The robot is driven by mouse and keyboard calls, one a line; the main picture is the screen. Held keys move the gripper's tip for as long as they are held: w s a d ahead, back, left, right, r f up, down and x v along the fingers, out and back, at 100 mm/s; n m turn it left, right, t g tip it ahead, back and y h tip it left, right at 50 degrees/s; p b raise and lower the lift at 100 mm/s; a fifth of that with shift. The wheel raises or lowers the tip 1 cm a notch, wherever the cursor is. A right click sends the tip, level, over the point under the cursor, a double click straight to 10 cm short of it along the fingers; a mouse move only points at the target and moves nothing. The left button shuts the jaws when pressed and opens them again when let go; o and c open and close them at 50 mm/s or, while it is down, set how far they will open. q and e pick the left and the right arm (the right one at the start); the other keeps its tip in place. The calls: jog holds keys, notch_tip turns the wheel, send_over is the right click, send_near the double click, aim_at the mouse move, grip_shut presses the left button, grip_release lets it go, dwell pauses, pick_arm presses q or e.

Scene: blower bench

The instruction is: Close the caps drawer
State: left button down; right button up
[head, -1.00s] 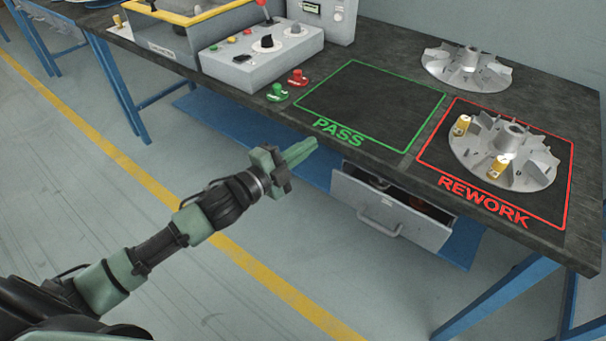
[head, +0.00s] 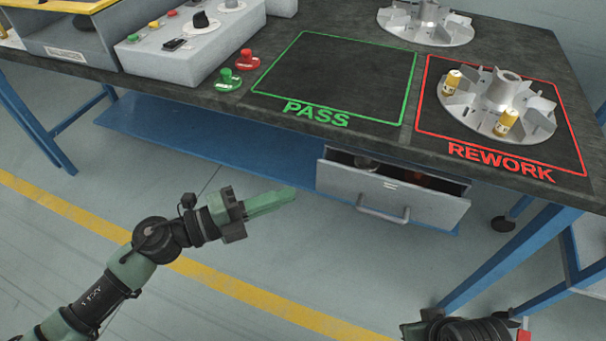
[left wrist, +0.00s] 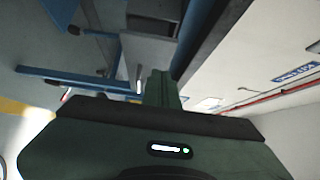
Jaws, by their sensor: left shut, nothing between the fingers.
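The drawer (head: 345,182) is a light grey box with a bar handle (head: 383,213), hung under the front edge of the bench. It stands partly pulled out, and its dark inside shows over the front panel with something orange-brown in it. My left gripper (head: 288,193) is shut and empty, its green fingers pointing right towards the drawer's left end. It is apart from the drawer in the head view. The shut fingers also show in the left wrist view (left wrist: 160,90). My right gripper is not in view; only part of what looks like my right arm shows at the bottom right.
The dark bench top (head: 230,108) carries a control box (head: 180,50), green (head: 228,80) and red (head: 247,60) buttons, and finned metal wheels, one inside the red REWORK outline (head: 500,150). The green PASS outline (head: 335,75) is empty. A blue shelf (head: 200,140) lies below.

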aim_at(326, 156)
pick_arm(q)
jog(key=w+d, duration=0.3)
jog(key=w, duration=0.1)
jog(key=shift+w+d, duration=0.2)
jog(key=shift+d, duration=0.2)
jog(key=shift+w+d, duration=0.15)
jog(key=shift+w, duration=0.45)
jog(key=w, duration=0.2)
jog(key=w+d, duration=0.1)
jog(key=shift+w, duration=0.4)
jog(key=shift+w+r, duration=0.1)
jog(key=shift+r, duration=0.05)
jog(key=shift+a, duration=0.1)
